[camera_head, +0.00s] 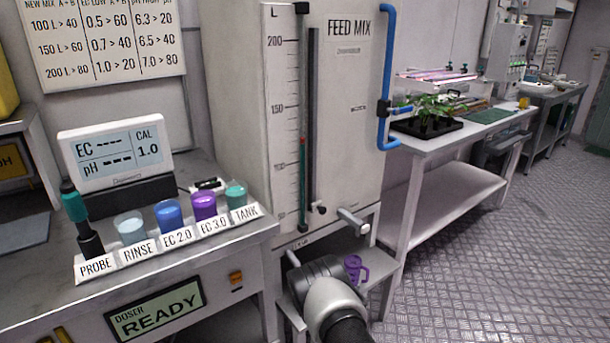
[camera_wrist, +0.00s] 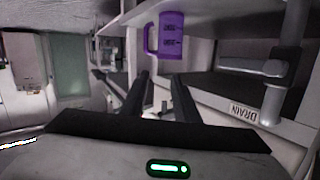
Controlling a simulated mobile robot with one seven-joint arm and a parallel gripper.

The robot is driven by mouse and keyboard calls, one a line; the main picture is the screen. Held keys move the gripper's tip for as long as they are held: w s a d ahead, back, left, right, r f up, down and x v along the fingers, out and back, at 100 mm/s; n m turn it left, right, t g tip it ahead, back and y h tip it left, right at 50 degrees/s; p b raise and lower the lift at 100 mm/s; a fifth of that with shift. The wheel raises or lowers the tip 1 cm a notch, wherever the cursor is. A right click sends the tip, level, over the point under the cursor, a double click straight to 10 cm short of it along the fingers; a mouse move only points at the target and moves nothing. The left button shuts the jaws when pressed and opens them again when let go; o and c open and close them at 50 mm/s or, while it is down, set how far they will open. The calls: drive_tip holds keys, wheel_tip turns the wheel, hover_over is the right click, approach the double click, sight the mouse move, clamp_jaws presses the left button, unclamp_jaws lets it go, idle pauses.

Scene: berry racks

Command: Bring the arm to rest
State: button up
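My gripper (camera_wrist: 162,82) shows in the wrist view with its two dark fingers apart and nothing between them. In the head view my arm reaches in from the bottom centre, low in front of the tank, and the fingers cannot be made out there. A purple jug (camera_head: 355,268) with a handle stands under the tank's tap, just beyond my arm. In the wrist view, which is upside down, the jug (camera_wrist: 171,36) appears past the fingertips, apart from them.
The FEED MIX tank (camera_head: 345,120) stands behind my arm, with a tap (camera_head: 353,221) jutting out. A doser bench (camera_head: 200,284) with a probe and several cups is at left. A bench (camera_head: 455,145) with a plant tray is at right. The floor (camera_head: 480,260) at right is clear.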

drive_tip(key=w+a+r+g+y, duration=0.1)
drive_tip(key=w+r, duration=0.2)
drive_tip(key=r, duration=0.5)
drive_tip(key=w+a+r+g+y, duration=0.1)
drive_tip(key=w+a+r+y, duration=0.1)
drive_tip(key=r, duration=0.7)
drive_tip(key=s+a+r+g+y, duration=0.15)
drive_tip(key=s+r, duration=0.25)
drive_tip(key=r, duration=0.9)
drive_tip(key=s+r+n+g+y, duration=0.1)
drive_tip(key=s+r+n+g, duration=0.1)
drive_tip(key=s+r, duration=0.65)
drive_tip(key=s+r+n+g+y, duration=0.1)
drive_tip(key=s+r+y, duration=0.1)
drive_tip(key=s+r, duration=0.65)
drive_tip(key=s+d+f+n+g+h, duration=0.1)
drive_tip(key=s+d+n+g+h, duration=0.2)
drive_tip(key=s, duration=2.2)
wheel_tip(320, 180, up, 27)
drive_tip(key=s+d+y+p, duration=0.1)
drive_tip(key=p, duration=2.7)
drive_tip(key=shift+r+m, duration=0.15)
drive_tip(key=shift+m, duration=0.15)
